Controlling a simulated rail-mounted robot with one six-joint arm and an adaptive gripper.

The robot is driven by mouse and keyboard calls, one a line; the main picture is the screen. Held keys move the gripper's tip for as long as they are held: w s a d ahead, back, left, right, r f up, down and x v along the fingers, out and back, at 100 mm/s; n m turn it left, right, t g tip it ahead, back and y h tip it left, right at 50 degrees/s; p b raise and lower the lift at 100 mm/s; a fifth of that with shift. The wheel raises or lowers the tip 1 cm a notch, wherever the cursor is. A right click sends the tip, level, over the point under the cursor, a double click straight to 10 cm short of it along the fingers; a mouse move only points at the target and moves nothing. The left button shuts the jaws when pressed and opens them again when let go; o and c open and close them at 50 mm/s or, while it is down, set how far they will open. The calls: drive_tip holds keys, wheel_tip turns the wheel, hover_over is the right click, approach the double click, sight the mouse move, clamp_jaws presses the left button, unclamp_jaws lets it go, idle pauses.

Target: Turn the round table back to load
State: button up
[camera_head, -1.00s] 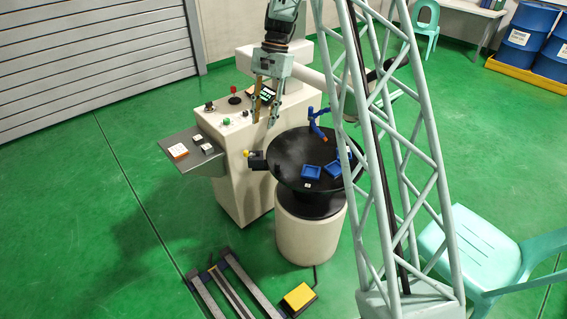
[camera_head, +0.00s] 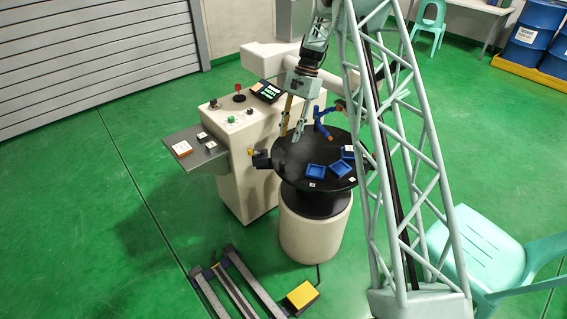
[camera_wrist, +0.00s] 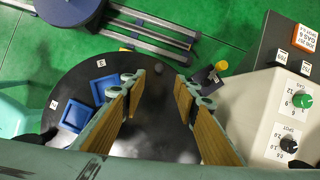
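The round table (camera_head: 296,158) is a black disc on a cream drum. It carries blue trays, one (camera_head: 316,171) near its front edge, and white labels. In the wrist view the table (camera_wrist: 85,70) fills the middle, with blue trays (camera_wrist: 103,88) at left. A small round grey knob (camera_wrist: 158,69) shows near its rim, between and beyond my fingertips. My gripper (camera_head: 290,138) hangs above the table's left part, open, fingers pointing down; its empty gap also shows in the wrist view (camera_wrist: 160,80). I cannot tell the height of the fingertips above the disc.
A dark bracket (camera_head: 262,160) with a yellow knob (camera_head: 251,152) sits at the table's left rim. A cream machine cabinet (camera_head: 243,165) with buttons stands behind. A blue jointed post (camera_head: 321,122) stands close right of my gripper. A yellow pedal (camera_head: 301,295) lies on the floor.

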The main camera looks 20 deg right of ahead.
sight(282, 161)
drive_tip(key=shift+f, duration=0.15)
drive_tip(key=shift+b+x, duration=1.05)
drive_tip(key=shift+x, duration=5.75)
drive_tip(key=shift+s, duration=0.1)
drive_tip(key=shift+c, duration=0.5)
clamp_jaws()
